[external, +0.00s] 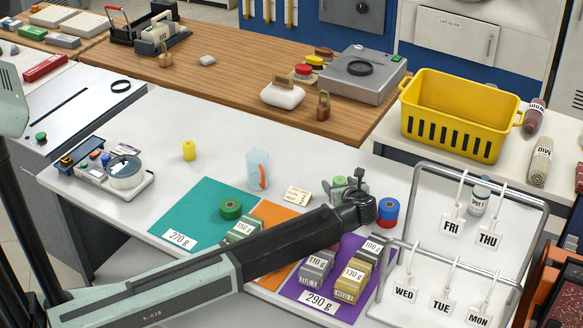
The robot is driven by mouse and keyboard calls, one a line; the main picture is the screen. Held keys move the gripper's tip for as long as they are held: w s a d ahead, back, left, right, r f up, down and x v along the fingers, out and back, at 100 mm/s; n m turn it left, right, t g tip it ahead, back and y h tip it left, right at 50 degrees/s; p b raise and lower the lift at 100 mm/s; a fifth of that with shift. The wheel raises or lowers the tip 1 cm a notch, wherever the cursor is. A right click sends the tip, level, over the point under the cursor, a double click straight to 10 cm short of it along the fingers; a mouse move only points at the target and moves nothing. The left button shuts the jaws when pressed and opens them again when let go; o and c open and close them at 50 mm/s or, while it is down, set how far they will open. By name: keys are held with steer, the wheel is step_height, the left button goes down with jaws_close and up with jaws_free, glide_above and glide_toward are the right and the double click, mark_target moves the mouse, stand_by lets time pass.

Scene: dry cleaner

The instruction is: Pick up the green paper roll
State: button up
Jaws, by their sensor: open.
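A green roll (231,209) with a brown core stands on the teal mat (188,222), apart from my gripper. A second small green thing (339,181) shows just behind my gripper, partly hidden by it; I cannot tell its full shape. My gripper (348,190) is open, at the end of my arm, which reaches from the lower left over the mats. I cannot tell whether the fingers touch the thing behind them.
Labelled weight blocks (317,266) sit on the purple mat (342,307). A red and blue roll (388,211) stands right of my gripper. A clear cup (257,169) stands behind the mats. A metal tag rack (417,180) rises at the right.

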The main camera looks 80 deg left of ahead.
mark_target(337, 180)
steer(key=x, duration=0.2)
steer(key=b+x, duration=0.1)
steer(key=x, duration=0.1)
steer(key=shift+w+d, duration=0.1)
steer(key=shift+w, duration=0.15)
steer(key=shift+c, duration=0.3)
jaws_close()
steer(key=shift+d, duration=0.1)
steer(key=shift+r, duration=0.1)
